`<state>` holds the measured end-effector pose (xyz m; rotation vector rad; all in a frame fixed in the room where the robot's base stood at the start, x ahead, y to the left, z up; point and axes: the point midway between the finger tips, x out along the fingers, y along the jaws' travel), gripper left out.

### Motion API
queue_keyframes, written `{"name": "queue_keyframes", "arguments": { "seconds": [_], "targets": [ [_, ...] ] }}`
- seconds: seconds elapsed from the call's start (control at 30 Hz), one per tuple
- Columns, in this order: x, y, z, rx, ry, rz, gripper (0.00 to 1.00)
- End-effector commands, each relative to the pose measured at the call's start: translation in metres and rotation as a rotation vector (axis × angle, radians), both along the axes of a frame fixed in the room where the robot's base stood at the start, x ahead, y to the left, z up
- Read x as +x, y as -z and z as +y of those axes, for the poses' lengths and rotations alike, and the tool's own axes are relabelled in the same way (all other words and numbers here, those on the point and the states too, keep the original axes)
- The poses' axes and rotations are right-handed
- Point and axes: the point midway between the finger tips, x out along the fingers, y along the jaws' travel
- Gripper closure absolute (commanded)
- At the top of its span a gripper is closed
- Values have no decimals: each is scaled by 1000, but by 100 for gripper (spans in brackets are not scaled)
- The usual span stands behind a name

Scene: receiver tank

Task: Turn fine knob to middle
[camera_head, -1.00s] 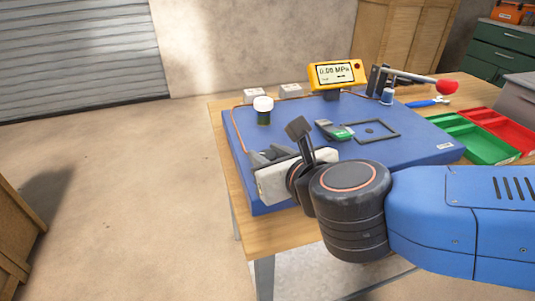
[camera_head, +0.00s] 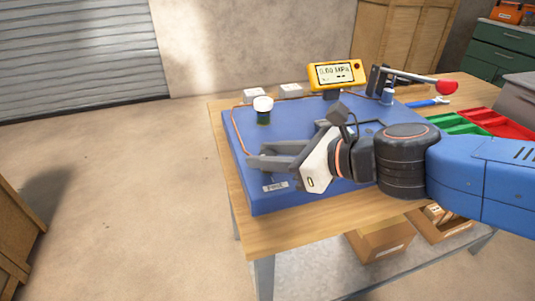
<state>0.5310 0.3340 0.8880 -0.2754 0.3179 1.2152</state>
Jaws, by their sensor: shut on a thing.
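My gripper (camera_head: 256,156) is low over the front left part of the blue panel (camera_head: 240,180), with its fingers pointing left. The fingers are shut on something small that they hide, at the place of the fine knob. The knob itself cannot be made out, so its angle cannot be told. A small label plate (camera_head: 275,186) lies on the panel just in front of the fingers.
A white-capped cylinder (camera_head: 263,110) stands behind the fingers. A yellow gauge (camera_head: 337,75) and a red-knobbed lever (camera_head: 420,81) stand at the back. Green (camera_head: 459,123) and red (camera_head: 499,122) trays are at right. The panel's left strip is clear.

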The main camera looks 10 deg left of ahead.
Motion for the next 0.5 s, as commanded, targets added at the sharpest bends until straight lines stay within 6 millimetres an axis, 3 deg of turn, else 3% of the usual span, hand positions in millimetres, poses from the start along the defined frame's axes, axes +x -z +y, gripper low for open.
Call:
{"name": "queue_keyframes", "arguments": {
  "seconds": [0.5],
  "targets": [
    [3, 1, -1, -2, -322, 2, 92]
  ]
}}
